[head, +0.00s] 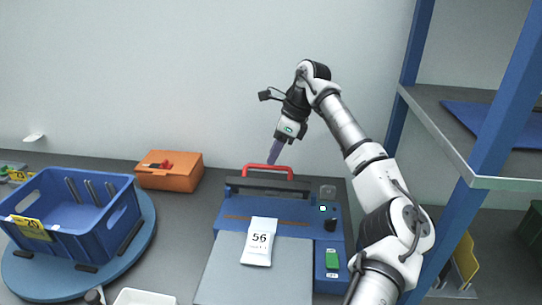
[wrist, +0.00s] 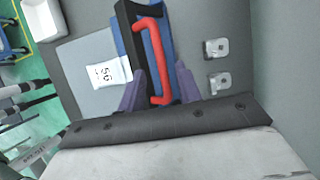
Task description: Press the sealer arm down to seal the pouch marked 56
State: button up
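The heat sealer has a blue base (head: 232,210) and a dark sealer arm (head: 262,187) with a red handle (head: 290,172), at the rear of the base. The white pouch marked 56 (head: 258,245) lies on the grey plate (head: 225,272) in front, its top end toward the sealing strip. The pouch also shows in the wrist view (wrist: 103,73). My gripper (head: 271,160) points down just above the handle. In the wrist view its purple fingers (wrist: 158,84) are apart, with the red handle (wrist: 155,50) showing between them. I cannot tell whether they touch it.
A blue crate (head: 112,222) tagged 20 stands on a round blue turntable (head: 28,282) at left. An orange box (head: 170,178) is behind it. A white tray (head: 143,297) is at the front. A blue-posted shelf (head: 440,130) stands at right, near my arm.

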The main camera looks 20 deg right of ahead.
jog(key=shift+x, duration=1.45)
jog(key=shift+c, duration=0.2)
grip_shut()
